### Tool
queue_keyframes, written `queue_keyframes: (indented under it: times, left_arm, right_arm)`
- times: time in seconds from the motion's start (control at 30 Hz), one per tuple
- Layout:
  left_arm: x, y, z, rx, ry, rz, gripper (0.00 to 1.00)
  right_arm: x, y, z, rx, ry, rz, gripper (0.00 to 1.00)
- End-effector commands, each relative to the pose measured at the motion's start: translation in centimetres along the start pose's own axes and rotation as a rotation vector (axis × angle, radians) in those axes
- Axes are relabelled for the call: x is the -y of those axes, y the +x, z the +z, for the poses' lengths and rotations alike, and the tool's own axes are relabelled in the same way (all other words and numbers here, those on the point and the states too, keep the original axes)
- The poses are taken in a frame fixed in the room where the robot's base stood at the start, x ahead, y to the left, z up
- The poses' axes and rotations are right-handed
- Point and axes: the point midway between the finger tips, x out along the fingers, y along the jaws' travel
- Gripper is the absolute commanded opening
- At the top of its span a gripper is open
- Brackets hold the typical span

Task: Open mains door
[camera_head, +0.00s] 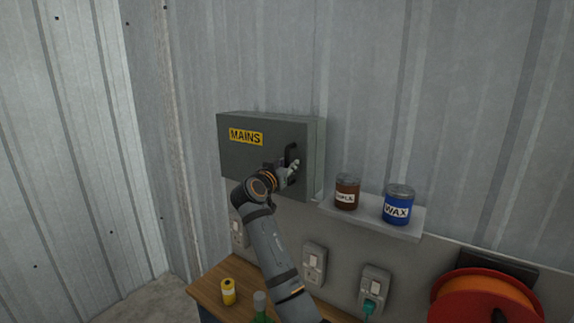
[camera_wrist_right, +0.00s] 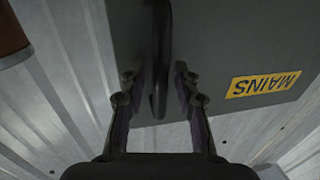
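The grey mains box (camera_head: 262,177) is fixed to the wall, with a yellow MAINS label (camera_head: 246,137) on its door. The door looks shut. Its black handle (camera_head: 290,154) is upright near the door's right edge. My right gripper (camera_head: 288,172) is at the lower part of the handle. In the right wrist view the fingers of the right gripper (camera_wrist_right: 158,82) stand open on either side of the handle (camera_wrist_right: 161,50), with a gap showing at each side. The label (camera_wrist_right: 263,85) appears upside down there. My left gripper is not in view.
A shelf (camera_head: 372,215) right of the box holds a brown tin (camera_head: 347,192) and a blue WAX tin (camera_head: 398,205). Below are wall sockets (camera_head: 314,265), a red cable reel (camera_head: 440,300) and a wooden bench (camera_head: 215,280) with a yellow container (camera_head: 228,292).

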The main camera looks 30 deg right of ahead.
Motion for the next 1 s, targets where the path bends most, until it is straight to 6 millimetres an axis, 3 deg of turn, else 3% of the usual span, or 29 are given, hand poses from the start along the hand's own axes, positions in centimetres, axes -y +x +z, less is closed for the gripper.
queue_keyframes:
  times: [0.03, 0.2, 1.0]
  left_arm:
    - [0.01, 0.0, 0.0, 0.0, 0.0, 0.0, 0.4]
    - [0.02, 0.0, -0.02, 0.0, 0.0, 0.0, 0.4]
    - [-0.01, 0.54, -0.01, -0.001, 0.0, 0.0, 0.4]
  right_arm:
    - [0.01, -0.01, 0.01, 0.0, 0.0, 0.0, 0.2]
    - [0.01, -0.02, 0.01, 0.0, 0.0, 0.0, 0.0]
    - [-0.05, -0.09, 0.27, 0.002, -0.002, 0.02, 0.0]
